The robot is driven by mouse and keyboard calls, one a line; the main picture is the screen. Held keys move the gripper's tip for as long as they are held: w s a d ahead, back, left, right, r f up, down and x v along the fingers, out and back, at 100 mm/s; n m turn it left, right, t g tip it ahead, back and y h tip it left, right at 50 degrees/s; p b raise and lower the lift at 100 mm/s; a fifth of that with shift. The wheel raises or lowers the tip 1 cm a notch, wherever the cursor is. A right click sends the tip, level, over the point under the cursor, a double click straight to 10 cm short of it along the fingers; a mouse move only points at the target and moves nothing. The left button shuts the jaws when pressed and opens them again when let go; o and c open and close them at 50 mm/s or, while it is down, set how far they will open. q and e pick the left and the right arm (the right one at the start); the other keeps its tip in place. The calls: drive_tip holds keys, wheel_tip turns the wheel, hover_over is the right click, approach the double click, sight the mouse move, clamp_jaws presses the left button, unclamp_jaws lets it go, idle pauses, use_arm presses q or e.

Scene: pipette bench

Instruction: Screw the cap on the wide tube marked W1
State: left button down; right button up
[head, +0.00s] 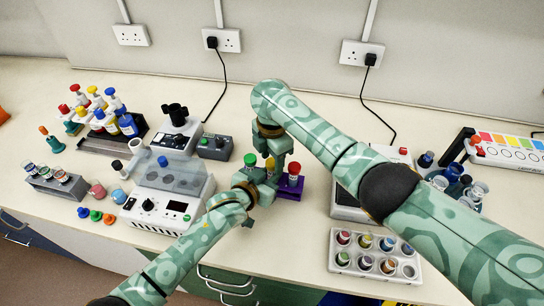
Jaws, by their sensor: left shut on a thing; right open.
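A purple rack (291,188) stands at the middle of the bench, partly hidden by my grippers. Above it a green cap (250,160), a yellow cap (270,163) and a red cap (294,168) show in a row. My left gripper (258,180) is shut low beside the rack, on what looks like a tube there; the hold is mostly hidden. My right gripper (272,155) is open and points down close at the yellow cap; I cannot tell if it touches. The marking W1 is too small to read on any tube.
Loose caps (96,215) lie at the left front, near a grey rack of tubes (55,184). A device with a clear lid (168,200) stands left of my grippers. A white tray of coloured pots (373,256) is at the right front.

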drive_tip(key=c, duration=1)
drive_tip(key=shift+c, duration=0.2)
drive_tip(key=m, duration=0.5)
drive_tip(key=o, duration=1.2)
drive_tip(key=shift+c, duration=0.2)
drive_tip(key=shift+r, duration=0.1)
wheel_tip(320, 180, up, 12)
use_arm(q)
drive_tip(key=c, duration=1.1)
unclamp_jaws()
